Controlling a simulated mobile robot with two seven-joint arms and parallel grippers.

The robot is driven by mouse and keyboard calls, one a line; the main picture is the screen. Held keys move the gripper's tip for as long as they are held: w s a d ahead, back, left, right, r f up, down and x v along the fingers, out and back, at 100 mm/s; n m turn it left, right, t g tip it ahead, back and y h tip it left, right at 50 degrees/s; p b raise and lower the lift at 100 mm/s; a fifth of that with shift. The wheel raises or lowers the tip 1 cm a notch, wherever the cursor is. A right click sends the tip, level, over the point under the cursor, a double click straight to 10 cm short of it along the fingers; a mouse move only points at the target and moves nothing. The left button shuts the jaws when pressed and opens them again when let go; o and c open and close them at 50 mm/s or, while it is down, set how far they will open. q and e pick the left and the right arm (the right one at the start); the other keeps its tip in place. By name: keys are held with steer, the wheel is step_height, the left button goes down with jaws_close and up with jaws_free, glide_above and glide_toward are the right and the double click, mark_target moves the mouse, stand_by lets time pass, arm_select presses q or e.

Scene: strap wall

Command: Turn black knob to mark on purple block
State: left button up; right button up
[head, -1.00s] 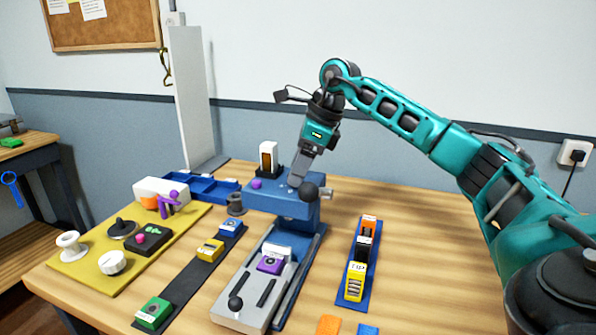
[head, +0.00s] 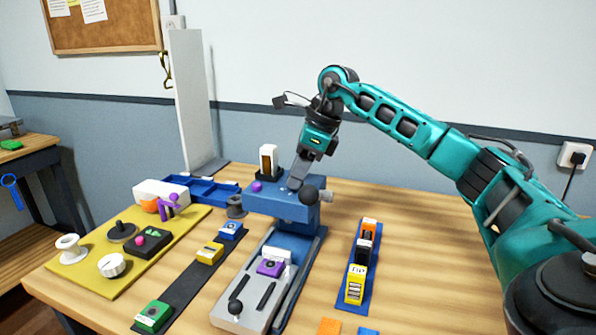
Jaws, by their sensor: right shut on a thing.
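A purple block (head: 271,268) sits on the grey slide plate in front of the blue press. A dark round spot shows on its top; the mark is too small to make out. My right gripper (head: 296,182) points down at the top of the blue press (head: 275,203), behind the purple block. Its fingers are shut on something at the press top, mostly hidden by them. A black ball knob (head: 309,195) is just right of the fingertips. Another black ball knob (head: 235,306) is at the slide plate's front end. My left gripper is not in view.
A yellow mat (head: 90,277) with several dials stands left, beside a dark strip (head: 181,285) with green, yellow and blue blocks. A blue rack (head: 345,300) stands right. A blue tray (head: 225,191) and white panel (head: 192,100) are behind.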

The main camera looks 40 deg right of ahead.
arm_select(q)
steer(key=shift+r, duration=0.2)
arm_select(e)
steer(key=shift+m, duration=0.3)
steer(key=shift+r+m+p, duration=0.1)
steer(key=shift+m+p, duration=0.2)
steer(key=shift+p, duration=0.05)
steer(key=shift+m+t+h+p, duration=0.4)
steer(key=shift+m+h+p, duration=0.15)
steer(key=shift+m, duration=0.65)
steer(key=shift+s+a+m+h, duration=0.15)
steer(key=shift+m+h, duration=0.2)
steer(key=shift+m, duration=0.55)
steer(key=m+h+p, duration=0.1)
steer(key=m+h, duration=0.1)
steer(key=m, duration=0.3)
steer(key=shift+a+p, duration=0.1)
steer(key=shift+p, duration=0.25)
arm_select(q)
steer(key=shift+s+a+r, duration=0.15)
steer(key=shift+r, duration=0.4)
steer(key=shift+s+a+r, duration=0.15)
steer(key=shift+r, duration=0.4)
arm_select(e)
steer(key=shift+m+h, duration=0.3)
steer(key=shift+m, duration=0.4)
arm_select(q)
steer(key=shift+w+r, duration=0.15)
arm_select(e)
steer(key=o, duration=1)
